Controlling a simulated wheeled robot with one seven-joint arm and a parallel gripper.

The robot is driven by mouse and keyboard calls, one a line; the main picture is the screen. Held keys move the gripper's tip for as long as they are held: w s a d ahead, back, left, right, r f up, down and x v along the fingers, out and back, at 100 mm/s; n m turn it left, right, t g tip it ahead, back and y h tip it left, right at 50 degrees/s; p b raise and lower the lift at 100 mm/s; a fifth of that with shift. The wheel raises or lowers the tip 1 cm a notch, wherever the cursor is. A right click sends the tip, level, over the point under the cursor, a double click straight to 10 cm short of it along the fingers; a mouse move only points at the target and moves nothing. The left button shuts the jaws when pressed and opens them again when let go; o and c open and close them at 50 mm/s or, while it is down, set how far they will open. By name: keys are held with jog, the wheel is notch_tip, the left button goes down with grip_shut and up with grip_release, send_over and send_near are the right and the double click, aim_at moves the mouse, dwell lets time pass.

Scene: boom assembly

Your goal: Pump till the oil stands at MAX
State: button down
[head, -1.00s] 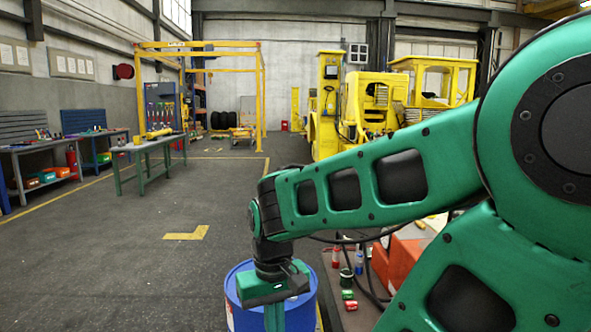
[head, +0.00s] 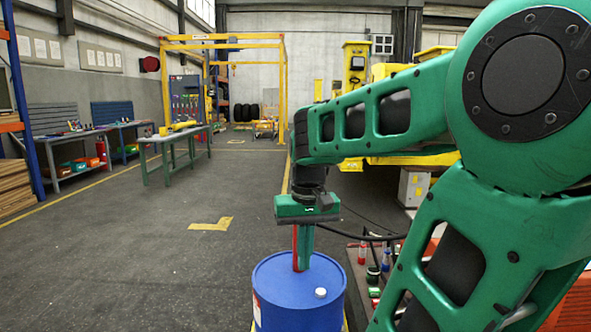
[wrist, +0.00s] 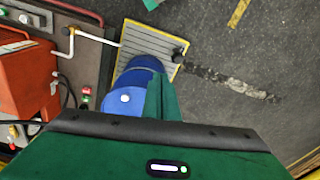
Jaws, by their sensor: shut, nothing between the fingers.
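My gripper (head: 303,262) is shut with nothing between its fingers, pointing down at the blue drum (head: 298,312). Its fingertips appear over or in front of the drum's top; I cannot tell if they touch. A narrow red strip (head: 295,240) shows along the fingers; I cannot tell what it belongs to. In the wrist view the green fingers (wrist: 165,97) partly cover the blue drum (wrist: 138,78). An orange-red unit (wrist: 28,75) stands at the left, with a pale bent rod (wrist: 72,38) near it. I cannot make out a pump handle or an oil level with MAX mark.
The drum stands by a yellow-edged grating (wrist: 150,42). Small bottles and cans (head: 374,262) and dark hoses lie right of the drum. A green workbench (head: 172,140) stands farther back left. The floor (head: 130,250) left of the drum is open.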

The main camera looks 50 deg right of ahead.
jog(key=w+d+r+m+t+h, duration=0.1)
jog(key=w+d+r+m+h, duration=0.1)
jog(key=w+d+r, duration=1.15)
jog(key=shift+s+d+f, duration=0.1)
jog(key=shift+s+f, duration=0.1)
jog(key=shift+f, duration=0.55)
jog(key=shift+s+f, duration=0.2)
jog(key=shift+f, duration=0.5)
jog(key=shift+s+d+f, duration=0.1)
jog(key=shift+s+f, duration=0.1)
jog(key=shift+f, duration=0.55)
jog(key=shift+f, duration=0.1)
jog(key=shift+a, duration=0.1)
dwell(1.2)
dwell(1.1)
notch_tip(320, 180, down, 19)
notch_tip(320, 180, up, 19)
jog(key=shift+r, duration=0.15)
dwell(1.6)
